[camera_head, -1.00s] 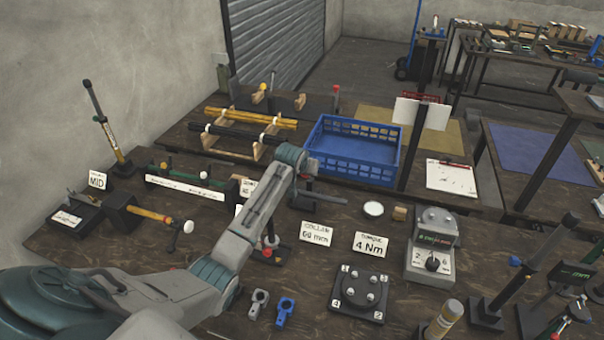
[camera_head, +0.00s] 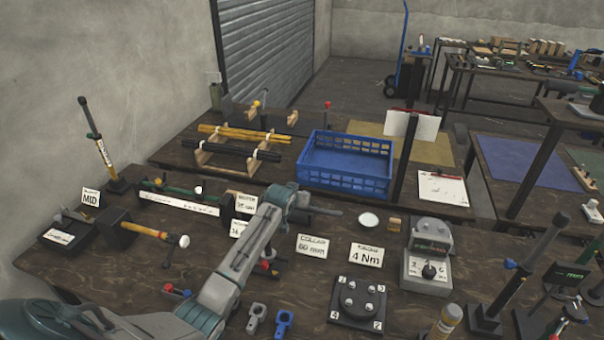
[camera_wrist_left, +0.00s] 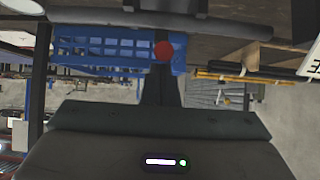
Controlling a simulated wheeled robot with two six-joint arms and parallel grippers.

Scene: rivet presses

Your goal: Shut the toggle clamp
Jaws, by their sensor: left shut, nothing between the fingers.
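My right gripper is not in view.
A blue crate (camera_head: 347,184) and yellow rods (camera_head: 240,134) lie behind. Cards reading 60 mm (camera_head: 312,246) and 4 Nm (camera_head: 366,255) stand right of the arm.

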